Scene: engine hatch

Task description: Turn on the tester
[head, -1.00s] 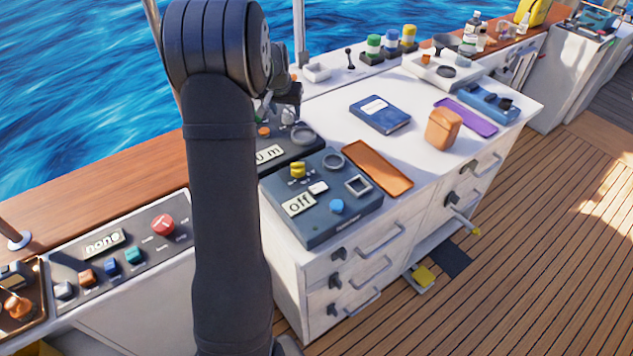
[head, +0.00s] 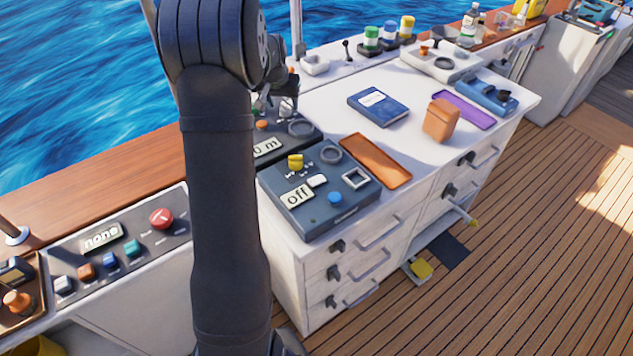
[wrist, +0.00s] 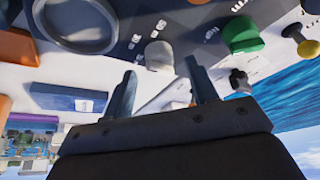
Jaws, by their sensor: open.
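A blue-grey box with a display reading "off" (head: 297,195) stands on the white cabinet top. It carries a yellow knob (head: 295,162), a white switch (head: 317,181), a blue button (head: 335,198), a ring and a square frame. I cannot tell for sure that it is the tester. Behind it is a dark unit reading "0 m" (head: 268,148), partly hidden by my arm. My gripper (head: 284,95) is near this dark unit, mostly hidden in the head view. In the wrist view my gripper (wrist: 162,85) is open and empty, with a pale knob (wrist: 159,55) beyond its fingers.
An orange tray (head: 377,162), a blue book (head: 379,106) and an orange-brown holder (head: 440,122) lie to the right on the cabinet. A green knob (wrist: 242,36) shows right of the fingers in the wrist view.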

